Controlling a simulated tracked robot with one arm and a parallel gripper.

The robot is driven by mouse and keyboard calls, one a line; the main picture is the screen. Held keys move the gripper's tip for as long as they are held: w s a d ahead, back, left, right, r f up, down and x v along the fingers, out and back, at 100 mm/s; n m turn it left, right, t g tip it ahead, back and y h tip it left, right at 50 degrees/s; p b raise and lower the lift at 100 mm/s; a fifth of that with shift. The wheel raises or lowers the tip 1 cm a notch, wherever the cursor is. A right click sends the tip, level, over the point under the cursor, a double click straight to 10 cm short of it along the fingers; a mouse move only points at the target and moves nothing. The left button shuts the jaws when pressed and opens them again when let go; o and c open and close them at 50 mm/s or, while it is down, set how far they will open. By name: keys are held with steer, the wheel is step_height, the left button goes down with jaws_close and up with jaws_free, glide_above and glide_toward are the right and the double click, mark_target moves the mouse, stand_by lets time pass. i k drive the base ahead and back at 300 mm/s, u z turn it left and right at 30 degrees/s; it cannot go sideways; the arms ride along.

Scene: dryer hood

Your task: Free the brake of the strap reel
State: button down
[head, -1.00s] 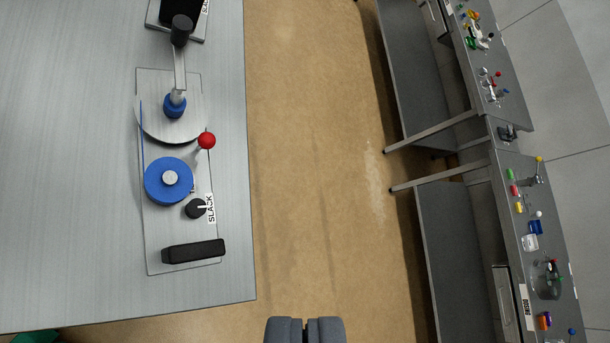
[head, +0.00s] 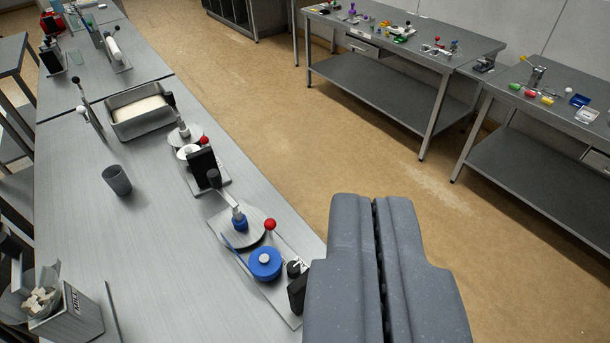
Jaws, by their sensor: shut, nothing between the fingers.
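The strap reel (head: 265,264) is a blue drum with a light hub on a grey plate near the front edge of the left bench. A red ball knob (head: 270,224) stands beside it. A black knob (head: 293,268) sits right of the drum; its label is too small to read now. A black block (head: 298,294) at the plate's end is partly hidden by my gripper. A round disc with a crank arm (head: 238,221) on a blue hub lies behind the drum. My gripper (head: 377,200) is shut and empty, right of the plate and apart from the reel.
A similar unit with a red knob (head: 204,140) stands farther back. A grey cup (head: 117,180), a metal tray (head: 141,126) and a box of pale pieces (head: 70,316) are on the left bench. Open floor (head: 370,170) separates it from the right benches (head: 420,90).

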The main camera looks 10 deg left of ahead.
mark_target(269, 224)
steer(key=u, duration=2.4)
steer(key=k, duration=1.05)
steer(key=z, duration=1.55)
steer(key=i, duration=1)
